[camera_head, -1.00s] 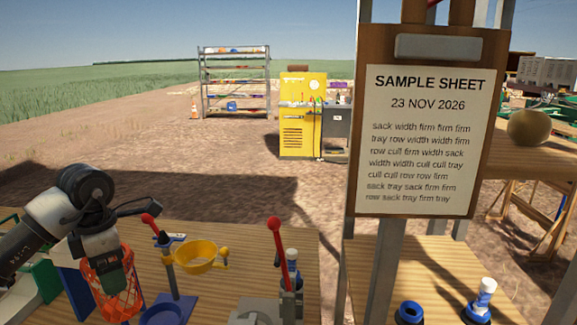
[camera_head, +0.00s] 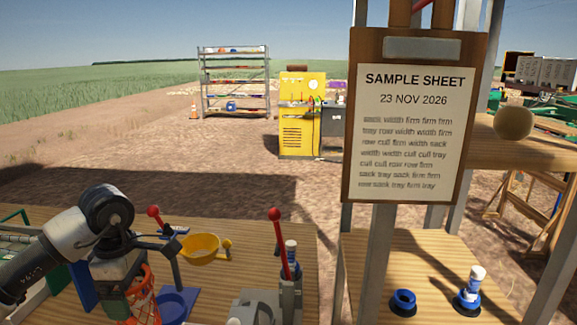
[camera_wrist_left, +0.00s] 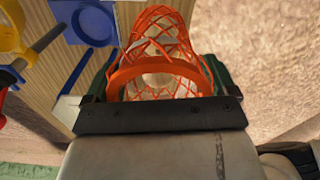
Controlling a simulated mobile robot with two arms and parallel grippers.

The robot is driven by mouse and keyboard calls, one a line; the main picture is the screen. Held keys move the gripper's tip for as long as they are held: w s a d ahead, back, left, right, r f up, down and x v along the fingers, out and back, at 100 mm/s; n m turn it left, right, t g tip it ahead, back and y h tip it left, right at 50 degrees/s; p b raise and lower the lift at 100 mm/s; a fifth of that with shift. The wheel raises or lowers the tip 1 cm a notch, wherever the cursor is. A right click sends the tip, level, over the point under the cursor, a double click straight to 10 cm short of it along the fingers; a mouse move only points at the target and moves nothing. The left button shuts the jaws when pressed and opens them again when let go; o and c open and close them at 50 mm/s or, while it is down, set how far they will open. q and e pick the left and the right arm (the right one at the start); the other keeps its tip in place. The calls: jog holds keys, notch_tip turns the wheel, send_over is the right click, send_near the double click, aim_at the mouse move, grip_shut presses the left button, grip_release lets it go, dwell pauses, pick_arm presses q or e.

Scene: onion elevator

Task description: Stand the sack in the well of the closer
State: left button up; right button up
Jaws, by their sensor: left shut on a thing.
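The sack (camera_head: 145,296) is an orange open mesh net with a solid orange collar. My left gripper (camera_head: 125,266) is shut on it, and it hangs below the fingers. In the left wrist view the sack (camera_wrist_left: 160,38) extends away from the collar between the dark fingers. A blue stand with a red-knobbed lever, apparently the closer (camera_head: 177,272), is just right of the sack in the head view. Its round blue well (camera_head: 172,304) is partly cut off by the sack; the well also shows at upper left in the wrist view (camera_wrist_left: 95,27). The sack is beside the well. My right gripper is out of view.
A yellow funnel ring (camera_head: 200,247) is beside the stand. A grey device with a red lever (camera_head: 282,245) and a bottle (camera_head: 291,255) stands further right. A sample sheet board (camera_head: 412,120) rises behind at right. Bare wooden tabletop (camera_head: 235,275) lies between.

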aim_at(151, 322)
pick_arm(q)
jog(key=s+d+f+m, duration=0.1)
jog(key=m, duration=0.2)
jog(key=s+d+f+m, duration=0.1)
jog(key=d+m, duration=0.1)
jog(key=m, duration=0.1)
jog(key=s+d+f+m, duration=0.1)
jog(key=d+f+m, duration=0.1)
jog(key=shift+s+m, duration=0.3)
jog(key=shift+m, duration=0.1)
jog(key=s+d+f+m, duration=0.3)
jog(key=s+m, duration=0.3)
jog(key=m, duration=0.4)
jog(key=shift+d+f, duration=0.4)
jog(key=shift+d, duration=0.4)
